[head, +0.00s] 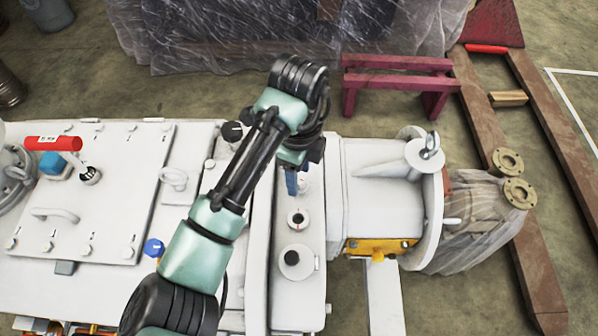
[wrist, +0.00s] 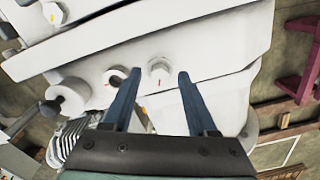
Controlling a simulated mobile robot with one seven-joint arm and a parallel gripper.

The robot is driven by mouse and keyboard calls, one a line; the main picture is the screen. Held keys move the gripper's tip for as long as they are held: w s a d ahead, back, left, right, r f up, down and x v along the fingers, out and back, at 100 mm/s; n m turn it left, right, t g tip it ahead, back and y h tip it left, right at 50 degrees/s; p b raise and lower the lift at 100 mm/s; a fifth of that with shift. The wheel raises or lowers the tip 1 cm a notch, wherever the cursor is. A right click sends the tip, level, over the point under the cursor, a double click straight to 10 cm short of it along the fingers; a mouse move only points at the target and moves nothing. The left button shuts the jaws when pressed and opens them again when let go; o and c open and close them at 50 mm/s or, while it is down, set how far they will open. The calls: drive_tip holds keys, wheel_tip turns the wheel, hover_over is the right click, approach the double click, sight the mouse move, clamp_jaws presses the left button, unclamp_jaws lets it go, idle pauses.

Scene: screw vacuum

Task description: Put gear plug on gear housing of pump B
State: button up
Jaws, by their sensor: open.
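My gripper (wrist: 160,74) is open, its two blue fingers apart with nothing held between them. In the head view my gripper (head: 294,182) hangs over the far part of the white housing strip (head: 312,236). A white hex-headed plug (wrist: 158,68) with a red mark below it sits on the white housing, showing between the fingertips in the wrist view. I cannot tell whether the fingers are around it or above it. An open dark-centred port (wrist: 115,77) with a red mark lies left of the left finger. This kind of port (head: 298,219) also shows in the head view, nearer than my gripper.
A round white flange with a dark hole (head: 295,262) lies nearer on the strip. A black knob (head: 232,131) stands left of my arm, and a blue cap (head: 153,248) lies further left. A large white flanged cylinder (head: 385,180) rises to the right.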

wheel_tip(320, 180, up, 12)
drive_tip(key=p, duration=0.2)
drive_tip(key=w+d+r+n+t+h, duration=0.25)
drive_tip(key=w+d+r+t, duration=0.35)
drive_tip(key=d, duration=0.4)
drive_tip(key=w+d+r+n+t+h, duration=0.1)
drive_tip(key=w+d+r+t+h, duration=0.2)
drive_tip(key=r, duration=0.5)
wheel_tip(320, 180, up, 28)
drive_tip(key=f+n+t, duration=0.1)
drive_tip(key=n+t, duration=1.2)
drive_tip(key=t, duration=0.1)
hover_over(299, 179)
drive_tip(key=d, duration=0.7)
drive_tip(key=s+a+r+n+t+y, duration=0.4)
drive_tip(key=s+a+r+n+y, duration=0.1)
drive_tip(key=s+a+n, duration=0.1)
drive_tip(key=shift+s+a+r, duration=0.15)
drive_tip(key=shift+s, duration=0.5)
drive_tip(key=shift+y, duration=0.25)
